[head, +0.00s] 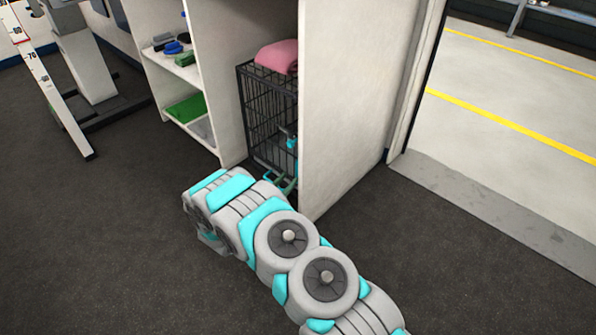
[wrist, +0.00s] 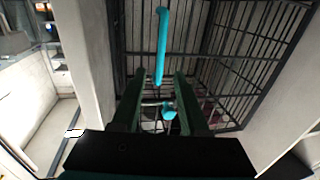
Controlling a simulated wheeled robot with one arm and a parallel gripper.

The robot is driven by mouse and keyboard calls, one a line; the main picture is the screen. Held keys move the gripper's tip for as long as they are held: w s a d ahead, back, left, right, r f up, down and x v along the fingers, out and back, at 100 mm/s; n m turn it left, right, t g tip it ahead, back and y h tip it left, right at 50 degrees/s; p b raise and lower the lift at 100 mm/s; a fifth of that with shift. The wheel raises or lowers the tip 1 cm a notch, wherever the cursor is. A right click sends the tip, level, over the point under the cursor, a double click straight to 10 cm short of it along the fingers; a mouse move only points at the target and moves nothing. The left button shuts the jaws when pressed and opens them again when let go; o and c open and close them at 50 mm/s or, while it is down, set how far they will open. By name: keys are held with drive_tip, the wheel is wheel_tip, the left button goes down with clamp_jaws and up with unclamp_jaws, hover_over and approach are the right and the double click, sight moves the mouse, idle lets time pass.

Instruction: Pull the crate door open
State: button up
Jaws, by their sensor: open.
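The black wire crate (head: 256,112) stands in a white cabinet bay, partly hidden by the right panel. It fills much of the wrist view (wrist: 240,60). A cyan upright bar (wrist: 161,45), seemingly the door handle, shows in front of the wires; cyan also shows on the crate's front in the head view (head: 291,140). My gripper (head: 287,185) is low at the crate's front. In the wrist view my gripper (wrist: 159,76) has its two green fingers apart, with the bar's lower end between or just beyond their tips. I cannot tell whether they touch.
A pink towel (head: 277,56) lies on top of the crate. The white side panel (head: 350,100) stands close to my gripper's right. Shelves at left hold a green item (head: 186,109) and small things. The dark floor (head: 110,240) in front is clear.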

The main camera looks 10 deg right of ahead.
sight(297, 170)
drive_tip(key=x, duration=0.6)
drive_tip(key=shift+w+d, duration=0.15)
clamp_jaws()
idle(1.4)
